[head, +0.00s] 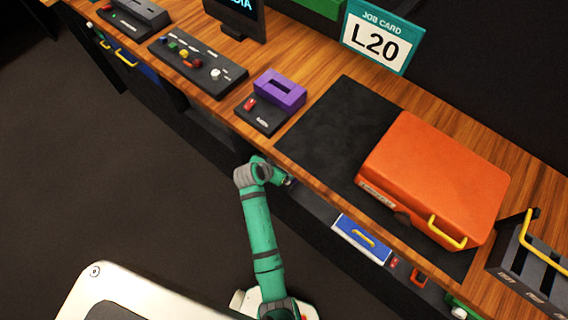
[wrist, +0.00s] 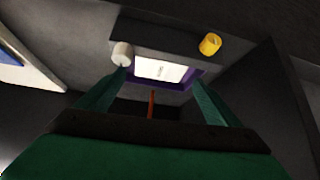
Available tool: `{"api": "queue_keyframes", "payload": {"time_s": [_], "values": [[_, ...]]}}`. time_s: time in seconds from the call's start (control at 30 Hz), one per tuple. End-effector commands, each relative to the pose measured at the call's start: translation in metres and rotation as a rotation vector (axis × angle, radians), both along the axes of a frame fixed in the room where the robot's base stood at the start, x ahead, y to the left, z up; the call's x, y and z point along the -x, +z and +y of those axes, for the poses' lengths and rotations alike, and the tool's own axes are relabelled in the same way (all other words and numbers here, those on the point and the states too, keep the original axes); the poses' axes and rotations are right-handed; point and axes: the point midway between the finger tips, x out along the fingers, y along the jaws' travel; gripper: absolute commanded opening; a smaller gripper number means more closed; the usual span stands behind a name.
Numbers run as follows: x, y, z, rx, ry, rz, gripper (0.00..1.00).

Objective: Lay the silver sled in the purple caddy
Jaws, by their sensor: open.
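A purple box (head: 280,90) with a dark slot in its top sits on the bench, at the back of a small black panel. In the wrist view a purple-edged frame (wrist: 200,77) surrounds a bright white face with tiny dark marks; I cannot tell whether it is the same purple thing. I cannot make out the silver sled in either view. My gripper (wrist: 160,84) is open, its two green fingers apart with nothing seen held between them. In the head view my arm ends at the bench's front edge, and the fingers are mostly hidden there.
An orange case (head: 435,180) with a yellow handle lies on a black mat (head: 335,120). A knob panel (head: 198,65) stands left. A blue drawer front (head: 361,239) is below the bench edge. The wrist view shows a white cylinder (wrist: 122,53) and yellow cylinder (wrist: 210,44).

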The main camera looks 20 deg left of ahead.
Motion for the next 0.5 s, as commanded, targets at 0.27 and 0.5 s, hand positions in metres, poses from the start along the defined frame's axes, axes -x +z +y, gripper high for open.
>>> {"api": "queue_keyframes", "payload": {"time_s": [0.27, 0.5], "values": [[0.031, 0.041, 0.008, -0.002, 0.000, -0.002, 0.86], [0.043, 0.056, 0.011, -0.001, 0.000, 0.000, 0.86]]}}
